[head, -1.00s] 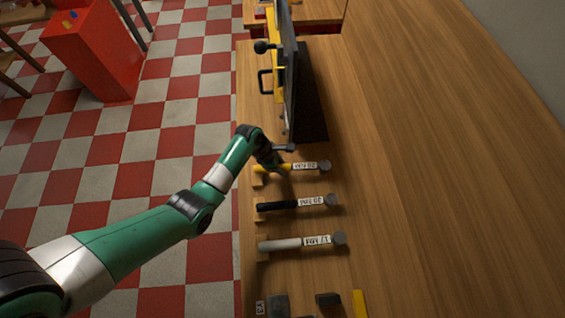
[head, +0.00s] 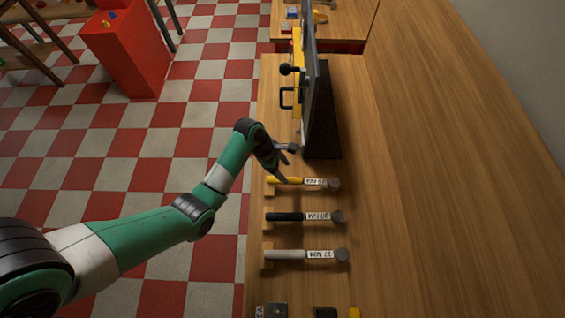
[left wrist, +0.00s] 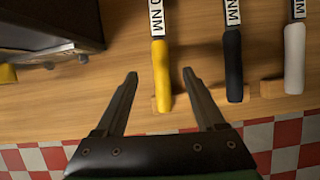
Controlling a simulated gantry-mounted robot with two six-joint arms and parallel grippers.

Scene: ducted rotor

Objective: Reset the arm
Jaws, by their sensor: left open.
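My left gripper (head: 288,163) is open and empty. In the head view it is at the left edge of the wooden bench, beside the yellow-handled tool (head: 288,181). In the left wrist view my open gripper (left wrist: 160,74) has its two fingers spread, with the yellow handle (left wrist: 161,75) showing between them; I see no grip on it. The black-handled tool (head: 285,217) and the white-handled tool (head: 285,255) lie parallel to it, each with a white label. In the left wrist view the black handle (left wrist: 233,66) is right of the fingers. My right gripper is not in view.
A dark upright panel (head: 322,120) with a black handle stands just beyond my left gripper. The wooden bench (head: 440,200) is clear to the right of the tools. Small blocks lie at the near edge. A red box (head: 130,55) stands on the checkered floor.

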